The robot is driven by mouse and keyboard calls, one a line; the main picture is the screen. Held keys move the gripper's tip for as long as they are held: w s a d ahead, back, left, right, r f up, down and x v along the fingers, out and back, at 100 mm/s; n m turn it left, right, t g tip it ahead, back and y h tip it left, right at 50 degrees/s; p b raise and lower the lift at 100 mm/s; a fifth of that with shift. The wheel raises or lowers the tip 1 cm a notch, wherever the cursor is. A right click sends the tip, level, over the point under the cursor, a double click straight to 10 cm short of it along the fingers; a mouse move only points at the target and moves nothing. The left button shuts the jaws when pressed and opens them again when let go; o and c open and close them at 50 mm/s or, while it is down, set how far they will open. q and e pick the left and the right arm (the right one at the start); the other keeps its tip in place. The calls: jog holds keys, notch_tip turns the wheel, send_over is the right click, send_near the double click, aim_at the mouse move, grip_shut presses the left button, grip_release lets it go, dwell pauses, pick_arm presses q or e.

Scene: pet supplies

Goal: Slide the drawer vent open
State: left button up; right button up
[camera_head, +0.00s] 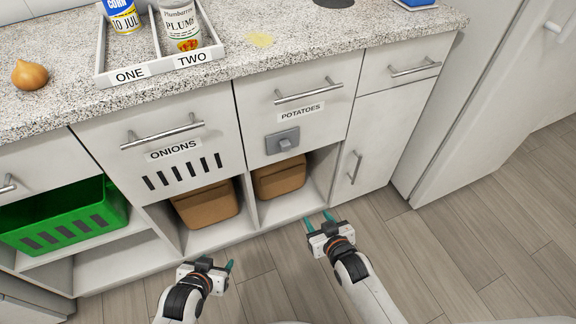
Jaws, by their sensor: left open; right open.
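The drawer labelled POTATOES (325,88) is closed, with a bar handle (308,92) across its upper front. Below its label is a grey plate with a small raised knob (284,142); no open slots show around it. The drawer labelled ONIONS (212,130) is closed too, and its front shows a row of dark vent slots (182,172).
Brown bins (207,205) stand in cubbies under the drawers, and a green crate (66,222) is in the left cubby. The counter (270,60) holds a tray (101,55) with two cans and an onion (29,75). The floor in front is clear.

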notch_tip(320, 180, up, 6)
jog(key=w+a+r+t+y+b, duration=0.1)
jog(key=w+a+t+b, duration=0.1)
jog(key=w+t+b, duration=0.15)
jog(key=t+y+b, duration=0.1)
jog(key=b, duration=0.2)
send_near(287, 146)
jog(key=b+x, duration=0.2)
jog(key=x, duration=0.6)
jog(key=shift+w+a+f, duration=0.1)
jog(key=shift+w+f, duration=0.05)
pick_arm(q)
jog(key=w+d+r+t+h, duration=0.1)
jog(key=r+t, duration=0.4)
jog(key=r, duration=0.6)
jog(key=w+d+r+t+h, duration=0.2)
jog(key=r+t, duration=0.4)
jog(key=r, duration=0.5)
jog(key=shift+w+r+b, duration=0.3)
jog(key=shift+w+r, duration=0.05)
jog(key=shift+w, duration=0.25)
pick_arm(e)
jog(key=shift+w+a, duration=0.15)
jog(key=shift+w, duration=0.3)
jog(key=shift+c, duration=0.5)
grip_shut()
